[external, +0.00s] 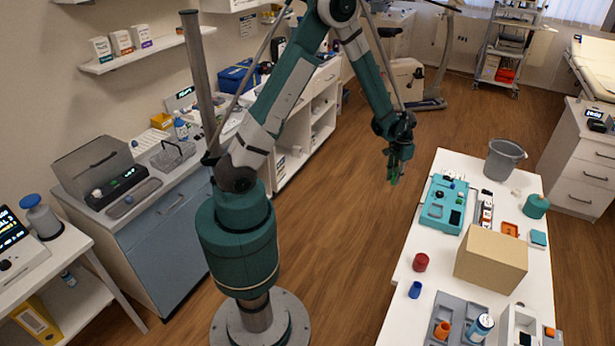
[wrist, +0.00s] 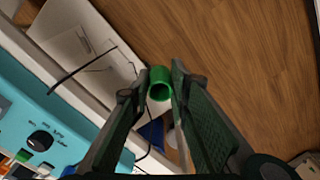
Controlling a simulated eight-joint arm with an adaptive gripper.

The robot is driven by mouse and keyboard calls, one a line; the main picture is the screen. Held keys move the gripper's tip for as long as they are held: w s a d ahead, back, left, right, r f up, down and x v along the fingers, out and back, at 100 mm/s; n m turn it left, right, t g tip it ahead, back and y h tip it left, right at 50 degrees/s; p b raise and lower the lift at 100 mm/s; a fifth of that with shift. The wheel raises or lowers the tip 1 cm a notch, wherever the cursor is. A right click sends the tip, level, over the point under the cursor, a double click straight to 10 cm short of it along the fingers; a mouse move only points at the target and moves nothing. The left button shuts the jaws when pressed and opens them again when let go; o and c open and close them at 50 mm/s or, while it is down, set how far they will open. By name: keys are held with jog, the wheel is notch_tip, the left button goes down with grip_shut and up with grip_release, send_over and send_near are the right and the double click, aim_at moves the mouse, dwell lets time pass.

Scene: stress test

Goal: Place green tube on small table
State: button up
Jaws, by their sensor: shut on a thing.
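A green tube (wrist: 160,92) sits between the fingertips of my gripper (wrist: 161,80) in the wrist view, its open end facing the camera. My gripper is shut on it. In the external view my gripper (external: 397,158) points down over the wooden floor, just left of the long white table, with the green tube (external: 393,174) small and dark at its tips. The tube is clear of any surface. Which table is the small one is unclear; a white table (external: 92,296) stands at the lower left.
The long white table (external: 410,303) holds a teal device (external: 443,203), a cardboard box (external: 491,258), a red cup (external: 420,262), a blue cup (external: 415,290) and a grey bin (external: 504,159). Open floor (external: 335,230) lies between my base and this table. Counters line the left wall.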

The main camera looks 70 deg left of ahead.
jog(key=d+f+m+b, duration=0.1)
jog(key=d, duration=1.2)
jog(key=shift+f, duration=0.2)
jog(key=shift+r, duration=0.15)
